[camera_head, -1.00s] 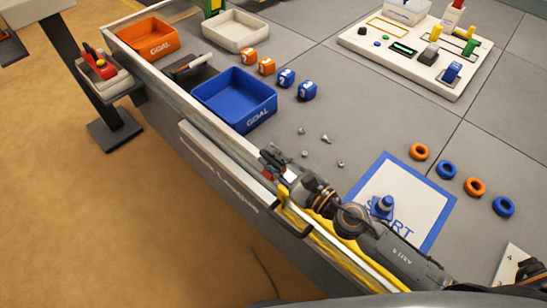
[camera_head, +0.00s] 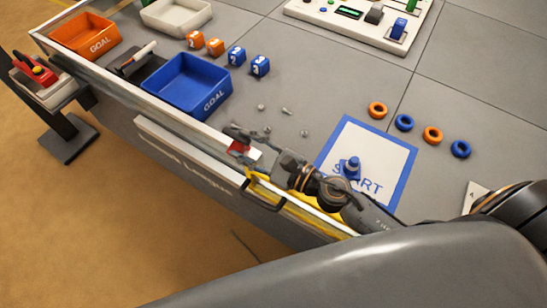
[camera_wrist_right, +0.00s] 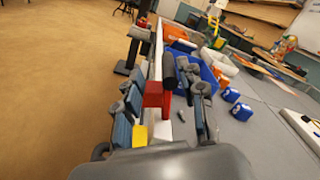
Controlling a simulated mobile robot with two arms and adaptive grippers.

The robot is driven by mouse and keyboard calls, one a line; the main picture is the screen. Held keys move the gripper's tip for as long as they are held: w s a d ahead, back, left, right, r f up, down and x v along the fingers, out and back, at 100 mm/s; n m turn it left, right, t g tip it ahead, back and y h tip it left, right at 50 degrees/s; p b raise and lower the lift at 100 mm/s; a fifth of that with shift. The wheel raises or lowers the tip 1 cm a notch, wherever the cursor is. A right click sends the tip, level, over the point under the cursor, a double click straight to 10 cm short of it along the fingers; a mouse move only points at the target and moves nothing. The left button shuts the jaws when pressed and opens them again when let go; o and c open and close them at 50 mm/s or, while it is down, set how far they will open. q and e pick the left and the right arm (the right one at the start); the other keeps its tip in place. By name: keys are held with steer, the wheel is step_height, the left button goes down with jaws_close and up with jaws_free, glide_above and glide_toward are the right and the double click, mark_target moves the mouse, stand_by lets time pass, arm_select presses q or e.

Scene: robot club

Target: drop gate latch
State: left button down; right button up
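The gate latch appears to be the small red piece (camera_head: 238,147) at the table's front rail; it also shows in the right wrist view as a red block (camera_wrist_right: 157,98) with a dark upright part beside it. My right gripper (camera_head: 240,138) is at the rail, right by the red piece. In the right wrist view the gripper (camera_wrist_right: 164,103) is open, with its fingers on both sides of the red block and gaps visible. I cannot tell whether any finger touches it. A yellow strip (camera_head: 265,188) and a dark handle lie along the rail nearby. My left gripper is not in view.
A blue bin (camera_head: 187,85), an orange bin (camera_head: 85,36) and several numbered cubes stand further back. Small screws lie near the gripper. A blue-bordered start pad (camera_head: 385,165) and several rings are to the right.

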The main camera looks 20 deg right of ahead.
steer(key=v, duration=0.8)
steer(key=shift+s+d, duration=0.25)
steer(key=shift+s, duration=0.1)
